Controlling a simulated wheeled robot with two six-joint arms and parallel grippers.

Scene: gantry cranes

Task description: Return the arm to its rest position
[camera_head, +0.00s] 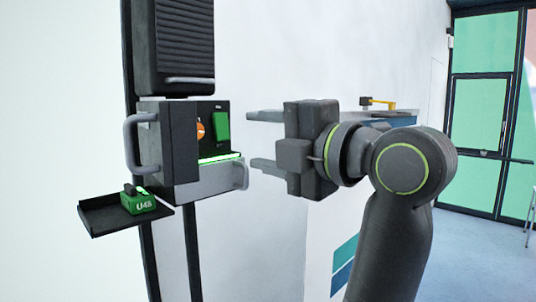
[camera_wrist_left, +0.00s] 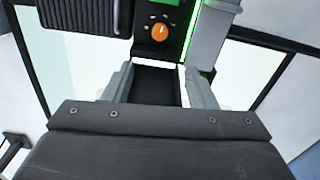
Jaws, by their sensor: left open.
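My left gripper (camera_head: 256,140) is open and empty in the head view. Its two fingers point left at the dark wall box (camera_head: 168,150), with a small gap between the fingertips and the box. In the left wrist view the two fingers of my left gripper (camera_wrist_left: 160,82) stand apart with nothing between them. An orange knob (camera_wrist_left: 159,32) on the box shows just beyond them. My right gripper is in neither view.
A small dark tray (camera_head: 98,213) juts out below the box and bears a green block (camera_head: 139,203) marked like "U4B". A dark ribbed unit (camera_head: 172,45) hangs above. A yellow-handled item (camera_head: 380,103) is behind my arm. Free floor lies at right.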

